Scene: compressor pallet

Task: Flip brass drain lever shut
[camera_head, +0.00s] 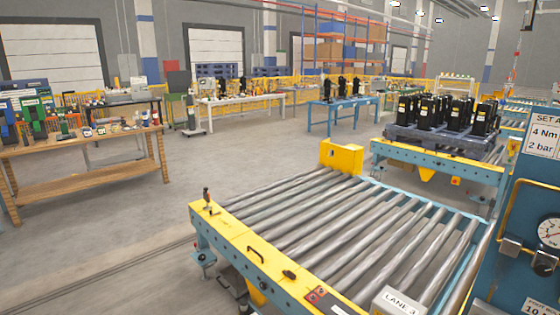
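I cannot make out a brass drain lever in the head view. At the right edge stands a blue panel (535,205) with a round pressure gauge (549,232), a yellow pipe (507,205) and grey fittings (511,247). The panel is cut off by the picture's right edge, so part of it is hidden. My gripper is not in view.
The roller conveyor (330,222) with a yellow and blue frame fills the front and is empty. A pallet (440,137) of black compressors stands behind it. A wooden workbench (90,145) is at left. Open floor (190,180) lies between.

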